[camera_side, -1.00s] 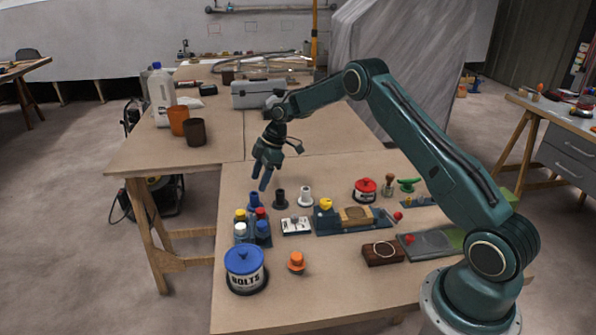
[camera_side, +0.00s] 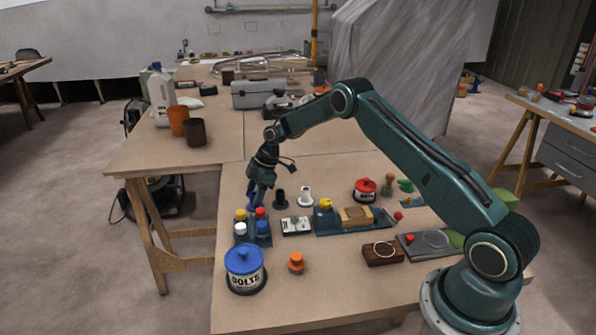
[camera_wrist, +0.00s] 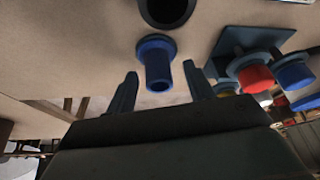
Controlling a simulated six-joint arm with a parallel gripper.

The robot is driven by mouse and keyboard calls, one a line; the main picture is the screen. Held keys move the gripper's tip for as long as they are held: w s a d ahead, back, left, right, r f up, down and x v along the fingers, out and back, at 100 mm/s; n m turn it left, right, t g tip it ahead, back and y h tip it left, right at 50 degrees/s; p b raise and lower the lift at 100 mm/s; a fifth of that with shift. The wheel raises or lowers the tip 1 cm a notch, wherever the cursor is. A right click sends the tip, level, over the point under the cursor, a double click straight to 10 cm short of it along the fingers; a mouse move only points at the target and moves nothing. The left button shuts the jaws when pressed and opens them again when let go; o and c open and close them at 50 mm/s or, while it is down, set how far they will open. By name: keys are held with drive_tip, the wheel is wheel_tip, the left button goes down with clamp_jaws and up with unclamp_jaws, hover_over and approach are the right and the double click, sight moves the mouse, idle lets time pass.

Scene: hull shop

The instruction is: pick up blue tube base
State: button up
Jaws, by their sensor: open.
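The blue tube base (camera_wrist: 155,62) stands on the table in the wrist view, a short tube with a wider flange. My gripper (camera_wrist: 160,85) is open, with one finger on each side of the blue tube base and nothing clamped. In the side view my gripper (camera_side: 255,195) is low over the table and mostly hides the blue tube base. I cannot tell whether the fingers touch it.
A black tube base (camera_side: 280,199) and a white one (camera_side: 305,197) stand just right of my gripper. A rack with red, yellow, white and blue capped pieces (camera_side: 241,229) is close in front. A blue-lidded bolts tin (camera_side: 245,270) stands nearer the front edge.

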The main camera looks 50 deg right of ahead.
idle(0.5)
drive_tip(key=c, duration=1.1)
drive_tip(key=shift+r, duration=0.1)
wheel_tip(320, 180, up, 20)
drive_tip(key=shift+f, duration=0.2)
idle(0.5)
